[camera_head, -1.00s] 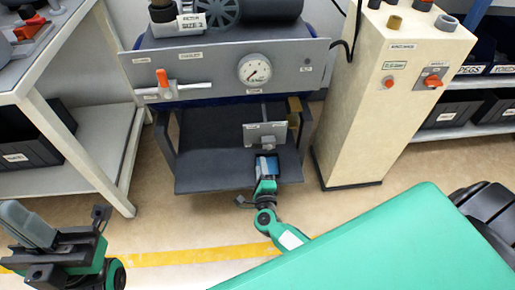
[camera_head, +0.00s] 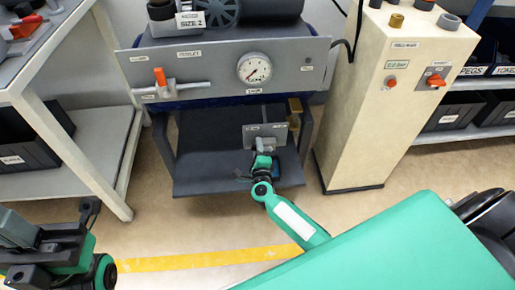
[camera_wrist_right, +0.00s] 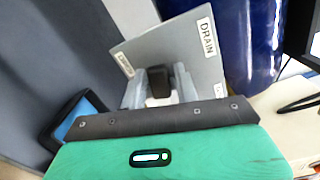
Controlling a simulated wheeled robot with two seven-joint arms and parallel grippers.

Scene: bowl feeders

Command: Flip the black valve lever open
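The black valve lever (camera_wrist_right: 159,80) shows in the right wrist view in front of a grey plate (camera_wrist_right: 175,50) labelled DRAIN. In the head view this plate (camera_head: 262,134) stands at the back of the dark lower shelf, and the lever is hidden there. My right gripper (camera_head: 264,145) is at the plate's front. In the wrist view its grey fingers (camera_wrist_right: 160,88) lie on either side of the lever; whether they press on it is unclear. My left gripper (camera_head: 15,230) is at the lower left, partly cut off, away from the valve.
Above is a grey panel (camera_head: 210,68) with a gauge (camera_head: 254,69) and an orange-handled valve (camera_head: 161,78). A black-rimmed tray (camera_wrist_right: 58,128) with blue inside is beside the gripper. A beige cabinet (camera_head: 375,110) stands right, a white table frame (camera_head: 75,150) left.

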